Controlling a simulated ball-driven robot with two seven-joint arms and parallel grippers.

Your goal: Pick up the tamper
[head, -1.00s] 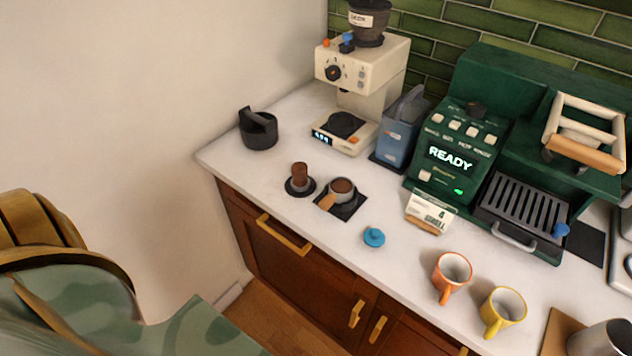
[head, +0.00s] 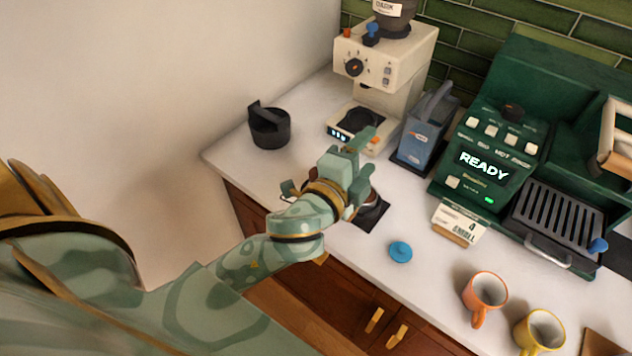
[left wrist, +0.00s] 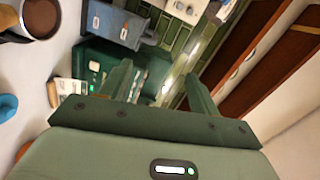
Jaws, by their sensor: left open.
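The tamper, with a brown handle and dark base in the earlier head view, is now hidden behind my left wrist and gripper in the head view. I cannot make it out in the left wrist view. My left gripper (head: 358,155) is open above the counter over that spot, and no object shows between its fingers. The fingers also show in the left wrist view (left wrist: 158,72), pointing toward the back of the counter. My right gripper is not in view.
The portafilter (left wrist: 42,18) with ground coffee is close by, partly covered in the head view. A black knock box (head: 270,128), grinder (head: 385,62), blue container (head: 424,138), green machine (head: 480,165), blue knob-like piece (head: 400,252) and orange mug (head: 485,291) surround the area.

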